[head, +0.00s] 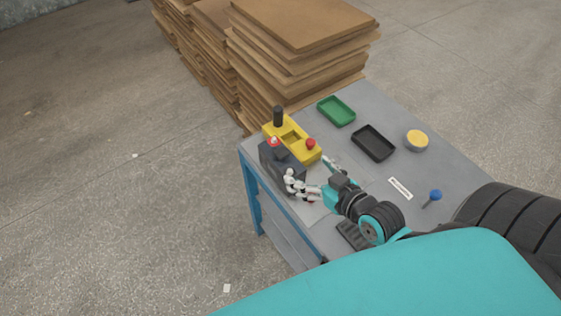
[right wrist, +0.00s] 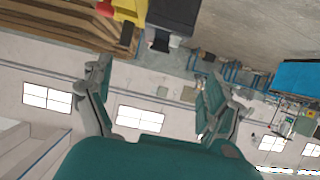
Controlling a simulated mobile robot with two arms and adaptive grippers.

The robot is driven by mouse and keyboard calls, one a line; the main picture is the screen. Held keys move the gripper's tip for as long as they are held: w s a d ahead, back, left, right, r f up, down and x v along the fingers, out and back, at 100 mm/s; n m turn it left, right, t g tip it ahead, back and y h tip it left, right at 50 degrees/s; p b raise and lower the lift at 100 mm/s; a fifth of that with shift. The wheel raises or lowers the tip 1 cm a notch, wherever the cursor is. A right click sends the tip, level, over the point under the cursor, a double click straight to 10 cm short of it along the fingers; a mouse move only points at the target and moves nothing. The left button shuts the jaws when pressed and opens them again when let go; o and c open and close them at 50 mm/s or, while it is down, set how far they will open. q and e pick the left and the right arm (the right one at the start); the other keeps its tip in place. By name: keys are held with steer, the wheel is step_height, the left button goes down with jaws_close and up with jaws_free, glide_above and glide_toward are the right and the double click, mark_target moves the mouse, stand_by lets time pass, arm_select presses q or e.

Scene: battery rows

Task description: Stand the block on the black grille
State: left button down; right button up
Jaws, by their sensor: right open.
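My right gripper (head: 316,180) reaches in over the table, jaws open, beside a dark grey box-like thing (head: 283,168). In the right wrist view the two fingers (right wrist: 155,92) stand apart with nothing between them. The dark thing also shows at the top of that view (right wrist: 172,14), beyond the fingers. I cannot tell for sure whether it is the block. A flat black ribbed piece (head: 352,234), which looks like the grille, lies near the table's front edge, partly hidden by my arm. My left gripper is not in view.
On the table (head: 440,165) are a yellow control box (head: 306,152) with a red button, a green tray (head: 337,111), a black tray (head: 373,143), a yellow-topped round tub (head: 417,140), a white label (head: 400,188) and a blue-headed item (head: 435,195). Stacked brown boards (head: 300,60) stand behind.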

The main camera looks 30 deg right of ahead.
mark_target(286, 156)
steer(key=p+x, duration=0.1)
steer(key=x, duration=0.5)
steer(key=shift+a+r, duration=0.1)
steer(key=shift+x, duration=1)
steer(key=shift+w+f, duration=0.25)
steer(key=shift+w, duration=0.05)
steer(key=p+x, duration=0.1)
steer(key=x, duration=0.2)
steer(key=shift+w+f, duration=0.2)
steer(key=shift+f, duration=0.1)
steer(key=shift+w+f, duration=0.25)
steer(key=shift+w, duration=0.1)
steer(key=shift+s, duration=0.1)
steer(key=shift+c, duration=1.2)
steer(key=c, duration=1.4)
steer(key=shift+w+r, duration=0.2)
steer(key=shift+r, duration=0.2)
steer(key=shift+c, duration=0.6)
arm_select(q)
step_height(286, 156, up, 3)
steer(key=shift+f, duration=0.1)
arm_select(e)
steer(key=shift+f, duration=0.1)
